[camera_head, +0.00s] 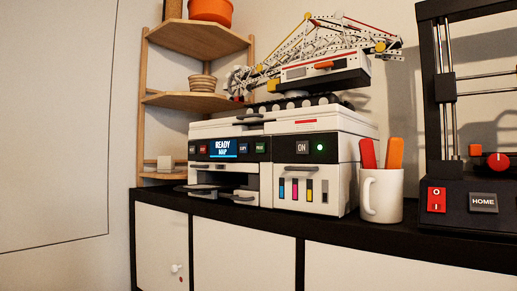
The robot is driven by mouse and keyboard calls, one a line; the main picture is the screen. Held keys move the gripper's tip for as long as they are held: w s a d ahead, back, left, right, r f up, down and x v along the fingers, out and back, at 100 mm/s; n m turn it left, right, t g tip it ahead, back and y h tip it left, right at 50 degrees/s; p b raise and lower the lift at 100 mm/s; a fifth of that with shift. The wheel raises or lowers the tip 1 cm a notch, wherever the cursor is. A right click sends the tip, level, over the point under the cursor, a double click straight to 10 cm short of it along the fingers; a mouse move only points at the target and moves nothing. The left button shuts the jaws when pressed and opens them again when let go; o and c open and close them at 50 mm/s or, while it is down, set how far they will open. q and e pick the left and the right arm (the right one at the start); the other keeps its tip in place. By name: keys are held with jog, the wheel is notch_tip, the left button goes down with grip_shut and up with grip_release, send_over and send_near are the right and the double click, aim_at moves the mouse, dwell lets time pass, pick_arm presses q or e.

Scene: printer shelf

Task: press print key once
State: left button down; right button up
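A white and black printer (285,130) stands on the black top of a cabinet. Its lit screen (223,148) reads "READY" with "MAP" below. Small keys flank the screen: a reddish one (192,149) at its left, and a blue one (243,148) and a green one (261,147) at its right. Their labels are too small to read surely, so I cannot tell which is the print key. A grey "ON" key (302,147) sits farther right beside a green light (320,147). Neither of my grippers is in view.
A toy crane (325,72) stands on the printer. A white mug (381,195) with red and orange handles stands close at its right, then a black-framed machine (470,205) with a "HOME" key. A wooden corner shelf (197,101) is behind left. The space before the printer is clear.

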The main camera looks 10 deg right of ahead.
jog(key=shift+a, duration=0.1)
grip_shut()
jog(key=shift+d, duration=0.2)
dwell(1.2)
